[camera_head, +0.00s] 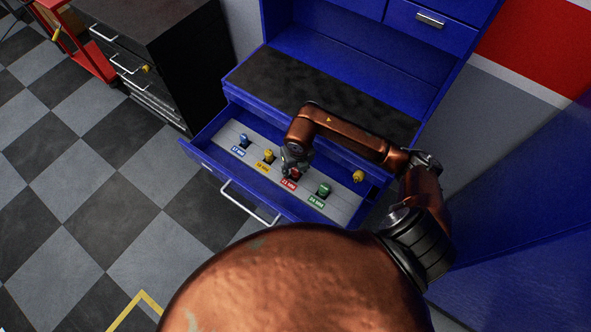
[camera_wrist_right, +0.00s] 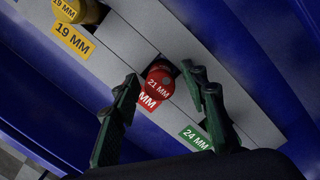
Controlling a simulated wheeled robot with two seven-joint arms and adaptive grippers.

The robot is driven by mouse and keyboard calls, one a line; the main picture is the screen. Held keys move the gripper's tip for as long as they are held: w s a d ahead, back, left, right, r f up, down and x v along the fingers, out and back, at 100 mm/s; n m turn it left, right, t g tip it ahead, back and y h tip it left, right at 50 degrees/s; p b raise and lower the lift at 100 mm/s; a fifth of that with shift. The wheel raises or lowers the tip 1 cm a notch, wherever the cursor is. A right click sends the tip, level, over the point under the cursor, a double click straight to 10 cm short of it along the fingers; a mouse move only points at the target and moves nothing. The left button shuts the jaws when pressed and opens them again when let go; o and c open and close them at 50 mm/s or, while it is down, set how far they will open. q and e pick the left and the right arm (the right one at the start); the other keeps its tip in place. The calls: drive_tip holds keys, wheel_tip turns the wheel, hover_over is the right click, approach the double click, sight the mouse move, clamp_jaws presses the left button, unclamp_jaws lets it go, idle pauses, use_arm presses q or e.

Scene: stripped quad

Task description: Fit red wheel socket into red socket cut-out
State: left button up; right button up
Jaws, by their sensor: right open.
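The red wheel socket (camera_wrist_right: 159,83), marked 21 MM, is at a dark cut-out in the grey insert (camera_wrist_right: 150,22) of the open blue drawer. Its red label (camera_wrist_right: 149,101) lies just in front of it. I cannot tell whether the socket is fully seated. My right gripper (camera_wrist_right: 160,76) is open, with one dark green finger on each side of the socket and visible gaps to it. In the head view, my right gripper (camera_head: 291,164) is over the red socket (camera_head: 297,174) and partly hides it. My left gripper is not in view.
The insert also holds a blue socket (camera_head: 243,140), a yellow socket (camera_head: 268,156) and a green socket (camera_head: 324,190), each by its label. A yellow item (camera_head: 358,176) shows at the drawer's right side. The drawer handle (camera_head: 249,203) faces my body.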

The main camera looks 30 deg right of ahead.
wheel_tip(320, 180, up, 12)
drive_tip(key=s, duration=0.1)
drive_tip(key=shift+s+a+p, duration=0.15)
drive_tip(key=shift+s+p, duration=0.05)
drive_tip(key=shift+p, duration=0.1)
idle(0.4)
